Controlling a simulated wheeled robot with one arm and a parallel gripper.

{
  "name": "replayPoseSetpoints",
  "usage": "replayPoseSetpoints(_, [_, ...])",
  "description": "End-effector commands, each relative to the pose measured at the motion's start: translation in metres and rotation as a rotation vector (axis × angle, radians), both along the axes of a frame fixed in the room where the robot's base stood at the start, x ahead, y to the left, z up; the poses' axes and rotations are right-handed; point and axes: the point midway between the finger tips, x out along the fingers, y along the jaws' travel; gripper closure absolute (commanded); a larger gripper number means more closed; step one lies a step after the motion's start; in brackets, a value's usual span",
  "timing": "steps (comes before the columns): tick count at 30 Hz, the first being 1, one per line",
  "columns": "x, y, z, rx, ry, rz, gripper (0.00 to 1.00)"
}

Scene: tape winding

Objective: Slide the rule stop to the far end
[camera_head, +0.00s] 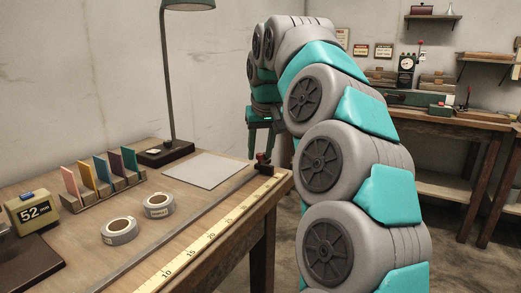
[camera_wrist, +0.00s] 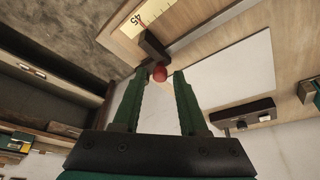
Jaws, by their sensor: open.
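The rule stop (camera_head: 263,161) is a small dark block with a red knob, on a grey rail (camera_head: 205,208) beside the yellow rule (camera_head: 213,230). It is near the table's far right edge. In the wrist view the dark block (camera_wrist: 153,46) lies beside the 45 mark of the rule (camera_wrist: 152,12), close to the end of the rail. The red knob (camera_wrist: 159,74) shows between the fingertips. My gripper (camera_head: 260,150) points down over the stop, and its fingers (camera_wrist: 160,80) are open, one on each side of the knob. I cannot tell whether they touch it.
A pale sheet (camera_head: 203,170) lies left of the stop. Two tape rolls (camera_head: 120,231), a rack of coloured cards (camera_head: 101,192), a 52 mm display (camera_head: 34,212) and a lamp (camera_head: 165,152) stand farther left. Another bench (camera_head: 430,122) stands at the back right.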

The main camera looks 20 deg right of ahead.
Motion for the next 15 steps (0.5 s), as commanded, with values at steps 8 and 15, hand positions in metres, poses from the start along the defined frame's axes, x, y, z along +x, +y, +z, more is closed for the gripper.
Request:
replayPoseSetpoints(8, [0.000,0.000,0.000,0.000,-0.001,0.000,0.47])
replayPoseSetpoints(15, [-0.003,0.000,0.012,-0.002,-0.006,-0.002,0.47])
